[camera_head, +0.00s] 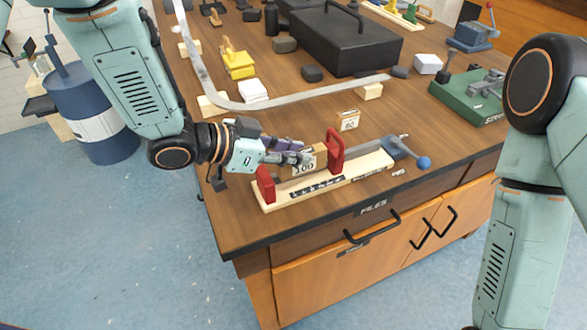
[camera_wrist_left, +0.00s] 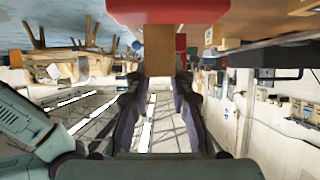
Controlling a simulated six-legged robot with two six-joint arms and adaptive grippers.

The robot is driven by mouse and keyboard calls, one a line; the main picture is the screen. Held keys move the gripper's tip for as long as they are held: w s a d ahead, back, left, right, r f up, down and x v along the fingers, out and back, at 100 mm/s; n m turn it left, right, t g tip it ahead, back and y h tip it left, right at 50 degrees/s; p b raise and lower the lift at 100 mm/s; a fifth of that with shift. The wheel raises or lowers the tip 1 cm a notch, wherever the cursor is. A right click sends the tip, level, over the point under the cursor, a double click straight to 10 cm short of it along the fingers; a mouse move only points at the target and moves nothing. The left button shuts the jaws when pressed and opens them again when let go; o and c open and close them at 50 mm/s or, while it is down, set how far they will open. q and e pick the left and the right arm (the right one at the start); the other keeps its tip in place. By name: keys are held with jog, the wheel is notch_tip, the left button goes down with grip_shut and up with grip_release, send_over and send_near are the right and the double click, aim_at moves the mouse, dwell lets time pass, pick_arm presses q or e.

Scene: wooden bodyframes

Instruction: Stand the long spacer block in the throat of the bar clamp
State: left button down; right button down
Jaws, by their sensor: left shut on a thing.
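The bar clamp has a pale wooden beam (camera_head: 330,181), a left red jaw (camera_head: 265,184), a taller right red jaw (camera_head: 335,152) and a blue-knobbed screw (camera_head: 424,162). My left gripper (camera_head: 300,157) is shut on the long spacer block (camera_head: 310,160), a tan block marked 100. The block is over the beam, between the red jaws in the picture; I cannot tell whether it touches beam or jaws. In the left wrist view the block (camera_wrist_left: 158,52) sits between my fingertips, with red clamp parts (camera_wrist_left: 166,37) beyond it. My right gripper is out of view.
A smaller block marked 50 (camera_head: 348,120) stands behind the clamp. A curved grey strip (camera_head: 290,101) crosses the bench behind that. A green-based tool (camera_head: 470,98) stands at right, and a large black case (camera_head: 335,42) at the back. The bench's front edge is close to the clamp.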

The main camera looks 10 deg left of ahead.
aim_at(293, 168)
pick_arm(q)
notch_tip(293, 168, down, 4)
jog(key=shift+s+d+r+b, duration=0.1)
jog(key=shift+r+b, duration=0.1)
jog(key=shift+b, duration=0.1)
jog(key=shift+f, duration=0.15)
jog(key=c, duration=1.3)
grip_release()
jog(key=shift+c, duration=0.2)
jog(key=shift+o, duration=0.9)
jog(key=shift+f, duration=0.15)
